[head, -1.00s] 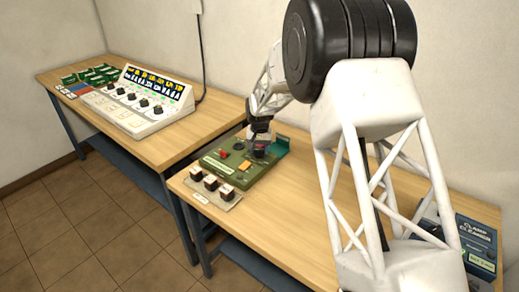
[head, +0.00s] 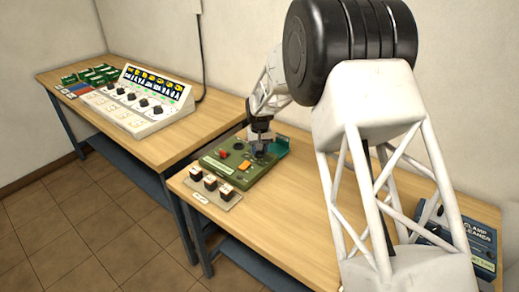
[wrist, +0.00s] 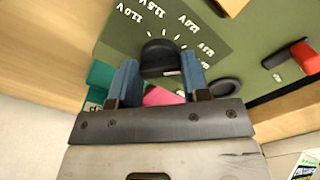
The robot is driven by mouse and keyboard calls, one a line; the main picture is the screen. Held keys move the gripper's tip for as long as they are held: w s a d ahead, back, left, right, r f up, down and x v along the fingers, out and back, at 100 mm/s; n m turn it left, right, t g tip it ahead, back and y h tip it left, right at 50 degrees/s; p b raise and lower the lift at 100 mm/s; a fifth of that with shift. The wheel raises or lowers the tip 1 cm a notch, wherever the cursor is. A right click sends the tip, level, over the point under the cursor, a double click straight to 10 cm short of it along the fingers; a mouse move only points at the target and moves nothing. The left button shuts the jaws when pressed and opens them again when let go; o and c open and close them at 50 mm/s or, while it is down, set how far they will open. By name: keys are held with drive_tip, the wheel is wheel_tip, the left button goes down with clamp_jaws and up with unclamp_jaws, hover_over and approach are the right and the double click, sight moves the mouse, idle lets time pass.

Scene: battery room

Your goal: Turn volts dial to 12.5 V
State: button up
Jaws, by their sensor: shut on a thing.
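The green control box (head: 215,160) sits on the near bench. Its black volts dial (wrist: 160,55) shows in the wrist view, ringed by white tick marks and volt labels, among them 11.5 V and 12.0 V. Some labels are blurred or partly covered. My gripper (wrist: 160,78) is at the dial, its two blue fingers shut on the dial's sides. In the head view my gripper (head: 262,150) is down at the box's far right part and hides the dial. I cannot tell which mark the dial points at.
A red knob (wrist: 304,57) and an orange switch (head: 245,165) are on the same box. Several dark blocks (head: 211,182) stand on a plate in front. A teal part (head: 280,146) sits behind. The bench to the right (head: 285,200) is clear up to the clamp cleaner (head: 470,240).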

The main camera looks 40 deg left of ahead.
drive_tip(key=shift+n, duration=1.1)
drive_tip(key=o, duration=0.9)
drive_tip(key=shift+o, duration=0.2)
drive_tip(key=shift+r, duration=0.15)
drive_tip(key=shift+r, duration=3.75)
